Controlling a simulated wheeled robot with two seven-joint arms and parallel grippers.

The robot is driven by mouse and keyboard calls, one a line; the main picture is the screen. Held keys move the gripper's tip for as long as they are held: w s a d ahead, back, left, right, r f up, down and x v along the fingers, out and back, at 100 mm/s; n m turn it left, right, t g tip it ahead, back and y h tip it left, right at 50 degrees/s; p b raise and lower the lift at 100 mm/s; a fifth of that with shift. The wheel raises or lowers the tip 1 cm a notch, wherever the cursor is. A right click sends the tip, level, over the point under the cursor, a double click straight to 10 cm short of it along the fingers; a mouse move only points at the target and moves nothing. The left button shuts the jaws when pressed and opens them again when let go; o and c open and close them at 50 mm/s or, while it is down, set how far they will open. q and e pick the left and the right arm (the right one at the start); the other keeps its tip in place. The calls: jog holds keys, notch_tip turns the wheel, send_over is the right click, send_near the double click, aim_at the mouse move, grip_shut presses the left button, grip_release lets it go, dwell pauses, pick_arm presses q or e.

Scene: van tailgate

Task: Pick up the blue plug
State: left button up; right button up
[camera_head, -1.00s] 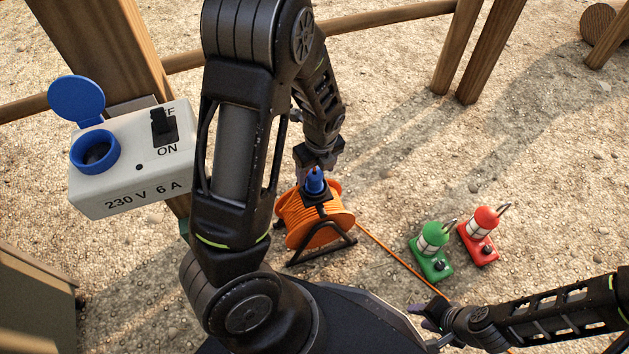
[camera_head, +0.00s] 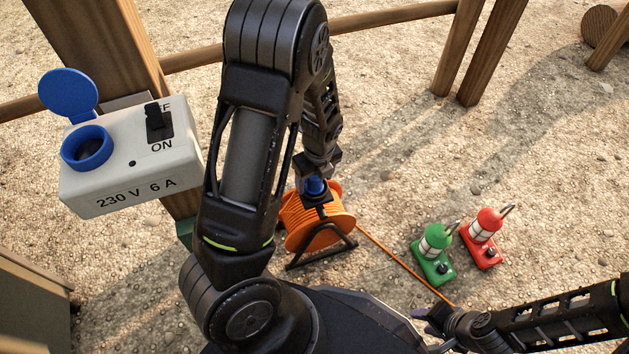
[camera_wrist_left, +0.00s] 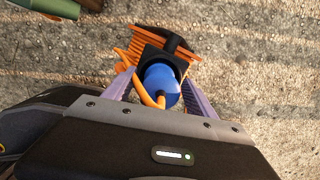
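The blue plug (camera_head: 314,186) stands in a black holder on top of the orange cable reel (camera_head: 301,230). In the left wrist view the blue plug (camera_wrist_left: 160,82) lies between the two purple-grey fingers of my left gripper (camera_wrist_left: 160,92), with a gap on each side. That gripper is open around the plug. In the head view my left gripper (camera_head: 317,172) is above the reel and hides the plug's upper part. My right gripper (camera_head: 430,325) is low at the right, away from the plug; its fingers are too small to judge.
A white socket box (camera_head: 125,170) with an open blue lid is mounted on a wooden post at left. A green lamp (camera_head: 434,252) and a red lamp (camera_head: 484,238) stand right of the reel. An orange cable (camera_head: 400,258) runs across the gravel.

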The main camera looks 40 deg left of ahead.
pick_arm(q)
grip_shut()
dwell(0.5)
